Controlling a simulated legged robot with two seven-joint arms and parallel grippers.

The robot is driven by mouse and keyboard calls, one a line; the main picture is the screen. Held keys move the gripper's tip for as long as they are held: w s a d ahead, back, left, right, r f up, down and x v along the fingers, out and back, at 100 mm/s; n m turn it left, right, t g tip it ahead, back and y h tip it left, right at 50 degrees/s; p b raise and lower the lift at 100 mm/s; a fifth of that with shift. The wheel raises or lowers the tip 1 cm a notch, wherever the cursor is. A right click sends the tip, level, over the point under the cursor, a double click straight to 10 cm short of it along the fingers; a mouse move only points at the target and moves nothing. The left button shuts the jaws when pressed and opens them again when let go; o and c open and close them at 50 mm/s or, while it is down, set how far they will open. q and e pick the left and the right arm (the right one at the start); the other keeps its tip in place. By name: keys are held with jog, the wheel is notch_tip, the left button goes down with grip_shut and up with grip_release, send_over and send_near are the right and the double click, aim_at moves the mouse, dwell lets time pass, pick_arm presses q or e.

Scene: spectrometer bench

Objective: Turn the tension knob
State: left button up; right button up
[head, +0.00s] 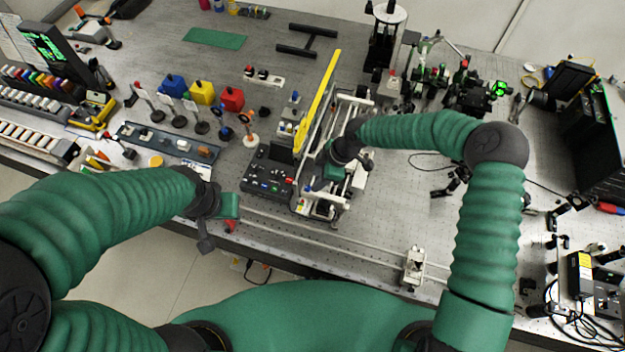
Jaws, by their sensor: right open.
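A bench device with a tall yellow bar (321,95) and a white-and-metal frame (325,208) stands mid-bench. I cannot pick out the tension knob for sure; it may be hidden by my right gripper. My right gripper (336,172) is open, reaching down over the frame from the right. Its fingertips are largely hidden by its own wrist, and I cannot tell if they touch anything. My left gripper (229,212) is at the bench's front edge, left of the frame, away from it; its jaws are too unclear to read.
A black control box (267,176) with buttons sits just left of the frame. Blue, yellow and red blocks (232,98) and several small stands are farther left. A rail with a carriage (414,266) runs along the front edge. Optics (465,95) crowd the back right.

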aim_at(308, 187)
jog(key=x, duration=0.2)
jog(key=a+p+x, duration=0.1)
jog(key=x, duration=0.2)
jog(key=shift+d, duration=0.5)
jog(key=shift+c, duration=0.2)
jog(key=shift+d, duration=0.1)
jog(key=shift+c, duration=1.2)
jog(key=c, duration=0.5)
jog(key=shift+a+r, duration=0.1)
jog(key=shift+a, duration=0.15)
grip_shut()
